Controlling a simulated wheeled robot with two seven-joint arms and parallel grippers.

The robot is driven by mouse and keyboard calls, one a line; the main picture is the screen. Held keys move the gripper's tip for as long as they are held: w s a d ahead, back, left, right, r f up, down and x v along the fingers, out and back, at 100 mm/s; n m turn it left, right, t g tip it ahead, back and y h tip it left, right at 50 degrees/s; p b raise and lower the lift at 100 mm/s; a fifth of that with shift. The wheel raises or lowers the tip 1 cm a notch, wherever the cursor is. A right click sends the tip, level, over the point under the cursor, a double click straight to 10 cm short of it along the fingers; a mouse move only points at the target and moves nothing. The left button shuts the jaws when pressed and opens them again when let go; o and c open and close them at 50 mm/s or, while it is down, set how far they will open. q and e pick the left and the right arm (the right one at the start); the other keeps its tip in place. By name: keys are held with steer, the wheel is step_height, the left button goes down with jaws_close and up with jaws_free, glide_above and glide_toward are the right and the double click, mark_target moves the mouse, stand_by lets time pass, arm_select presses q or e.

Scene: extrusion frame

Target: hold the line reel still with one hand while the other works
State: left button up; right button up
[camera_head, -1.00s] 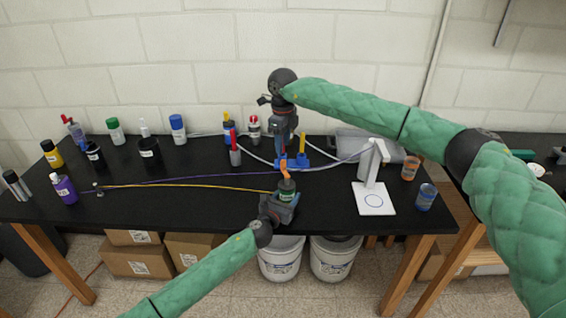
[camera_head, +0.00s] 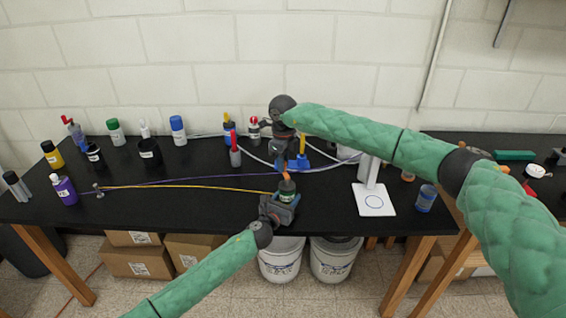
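The line reel (camera_head: 287,188), a small dark green and black cylinder, stands upright near the front edge of the black table. My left gripper (camera_head: 279,207) comes from the front and is at the reel's lower side, its fingers shut against it as far as I can see. A yellow line (camera_head: 190,187) runs left from the reel to a small metal post (camera_head: 98,190). My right gripper (camera_head: 284,166) points down just above and behind the reel's top. Its fingertips are small and partly hidden, so whether it holds anything is unclear.
A blue fixture (camera_head: 302,163) with a yellow upright stands right behind the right gripper. A white stand (camera_head: 372,200) and a blue jar (camera_head: 426,198) are to the right. A purple bottle (camera_head: 64,190) and several other bottles stand left and back. The table's front middle-left is mostly clear.

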jaws_close()
steer(key=shift+a+n, duration=0.1)
steer(key=shift+n, duration=0.3)
steer(key=shift+s+a+n, duration=0.25)
steer(key=shift+n, duration=0.9)
steer(key=shift+s+a+n, duration=0.3)
steer(key=shift+n, duration=0.8)
steer(key=shift+s+a+n, duration=0.25)
steer(key=shift+n, duration=0.9)
steer(key=o, duration=0.5)
jaws_free()
